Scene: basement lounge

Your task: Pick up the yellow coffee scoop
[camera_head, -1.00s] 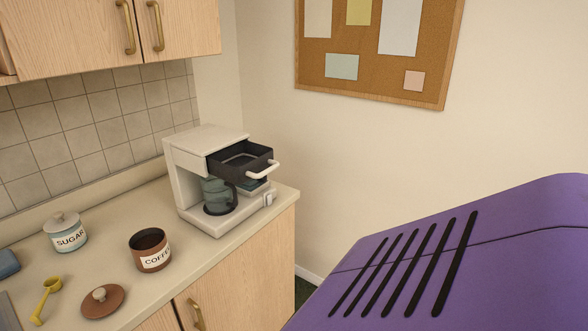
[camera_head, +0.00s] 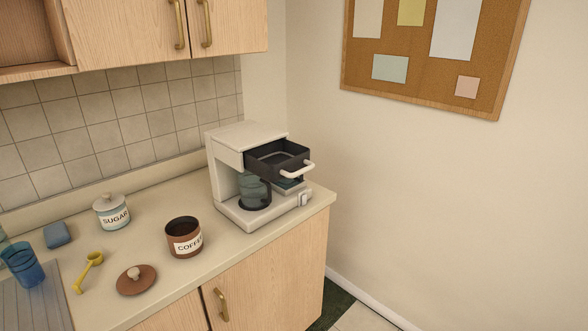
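The yellow coffee scoop (camera_head: 88,272) lies on the beige counter (camera_head: 205,274) at the left of the head view. Its round bowl points toward the back and its handle toward the front left. It lies between the coffee jar's lid and a blue cup, apart from both. Neither of my grippers shows in this view.
An open brown coffee jar (camera_head: 184,238), its lid (camera_head: 136,280), a lidded sugar jar (camera_head: 112,212), a blue sponge (camera_head: 57,235) and a blue cup (camera_head: 24,266) surround the scoop. A coffee maker (camera_head: 226,167) with its drawer (camera_head: 262,161) pulled out stands at the right. Cabinets (camera_head: 120,32) hang above.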

